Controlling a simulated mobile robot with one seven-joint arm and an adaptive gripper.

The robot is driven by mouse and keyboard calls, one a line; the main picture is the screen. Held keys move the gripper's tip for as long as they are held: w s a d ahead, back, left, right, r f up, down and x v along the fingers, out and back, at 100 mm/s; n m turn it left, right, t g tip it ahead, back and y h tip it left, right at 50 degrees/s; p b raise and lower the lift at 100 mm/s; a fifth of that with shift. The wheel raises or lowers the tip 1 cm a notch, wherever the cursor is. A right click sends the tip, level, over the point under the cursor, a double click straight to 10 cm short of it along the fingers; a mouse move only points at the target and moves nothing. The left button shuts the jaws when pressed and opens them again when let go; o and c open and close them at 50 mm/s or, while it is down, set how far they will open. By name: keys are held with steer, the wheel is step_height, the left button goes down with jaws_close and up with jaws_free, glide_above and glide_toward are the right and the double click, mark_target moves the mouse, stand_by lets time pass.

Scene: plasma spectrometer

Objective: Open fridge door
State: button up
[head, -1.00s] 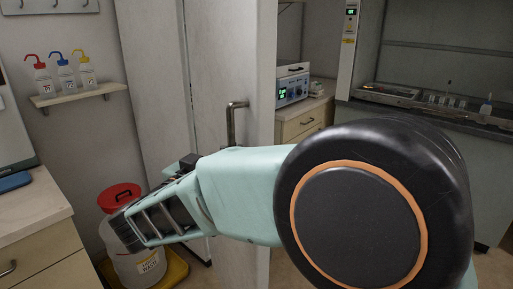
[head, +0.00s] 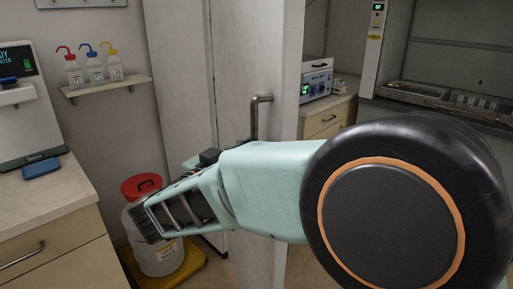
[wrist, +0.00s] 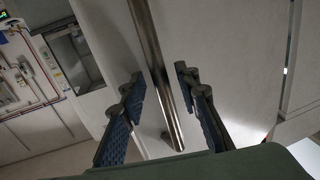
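The fridge door (head: 275,50) is a tall pale panel in the middle of the head view; I cannot tell whether it is ajar. Its metal bar handle (head: 256,118) stands upright, and its lower part is hidden behind my arm. In the wrist view the handle (wrist: 160,75) runs diagonally between the two fingers of my gripper (wrist: 165,110). The dark blue finger pads are spread, one on each side of the bar, with visible gaps. The handle's lower end shows near the fingers. In the head view my arm hides the fingertips.
A waste container with a red lid (head: 141,186) stands on a yellow tray (head: 188,268) at lower left. A counter (head: 50,205) is at left. A shelf (head: 105,88) holds several wash bottles. A drawer cabinet (head: 325,120) with an instrument (head: 316,80) stands right of the door.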

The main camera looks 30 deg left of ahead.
steer(key=s, duration=1.1)
steer(key=shift+s+a, duration=0.25)
steer(key=shift+a, duration=0.15)
